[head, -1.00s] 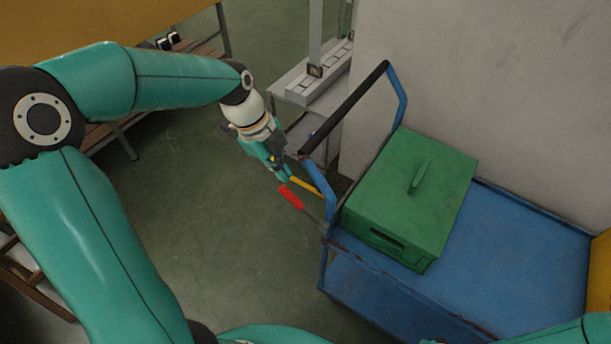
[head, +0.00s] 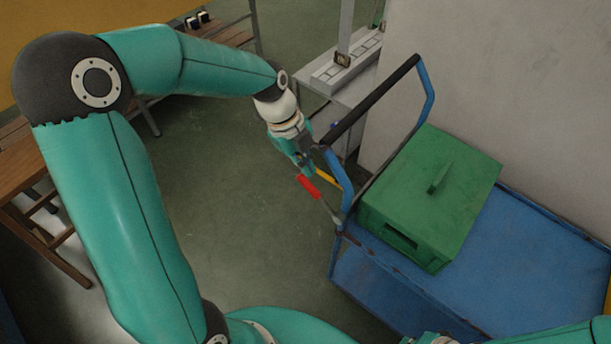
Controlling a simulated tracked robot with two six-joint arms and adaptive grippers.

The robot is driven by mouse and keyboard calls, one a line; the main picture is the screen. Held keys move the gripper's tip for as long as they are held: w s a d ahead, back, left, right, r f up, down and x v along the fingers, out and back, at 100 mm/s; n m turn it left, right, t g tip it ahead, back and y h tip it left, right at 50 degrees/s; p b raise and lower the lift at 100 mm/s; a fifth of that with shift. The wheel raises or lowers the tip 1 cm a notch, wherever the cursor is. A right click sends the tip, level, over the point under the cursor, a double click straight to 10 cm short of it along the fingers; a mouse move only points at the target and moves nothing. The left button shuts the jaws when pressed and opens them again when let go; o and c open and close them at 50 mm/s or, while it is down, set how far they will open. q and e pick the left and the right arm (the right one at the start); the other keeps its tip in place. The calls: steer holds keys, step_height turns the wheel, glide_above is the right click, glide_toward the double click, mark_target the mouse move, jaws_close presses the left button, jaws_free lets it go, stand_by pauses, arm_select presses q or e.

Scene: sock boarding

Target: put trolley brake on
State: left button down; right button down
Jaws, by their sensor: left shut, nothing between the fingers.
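The blue trolley (head: 520,262) stands at the right with its black push handle (head: 372,102) on a blue bent tube frame. A lever with a red grip (head: 308,187) sticks out from the trolley's near left corner, by the foot of the handle frame. I take it for the brake. A yellow bar (head: 326,176) shows just beside it. My left gripper (head: 306,168) is shut and empty, with its fingertips just above the red grip. I cannot tell whether they touch it. My right gripper is not in view.
A green lidded box (head: 432,195) sits on the trolley deck. A pale wall (head: 500,90) rises behind the trolley, and a grey metal stand (head: 345,72) is beyond the handle. Wooden benches (head: 20,165) stand at the left. The green floor (head: 225,190) between is clear.

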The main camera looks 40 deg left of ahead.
mark_target(312, 187)
arm_select(q)
steer(key=f, duration=0.4)
steer(key=w+f, duration=0.1)
steer(key=f, duration=0.1)
steer(key=shift+w+a+f+p, duration=0.1)
steer(key=shift+a+f+p, duration=0.05)
steer(key=shift+f+p, duration=0.2)
steer(key=shift+w+a+f, duration=0.1)
steer(key=shift+a+f, duration=0.1)
steer(key=shift+f, duration=0.15)
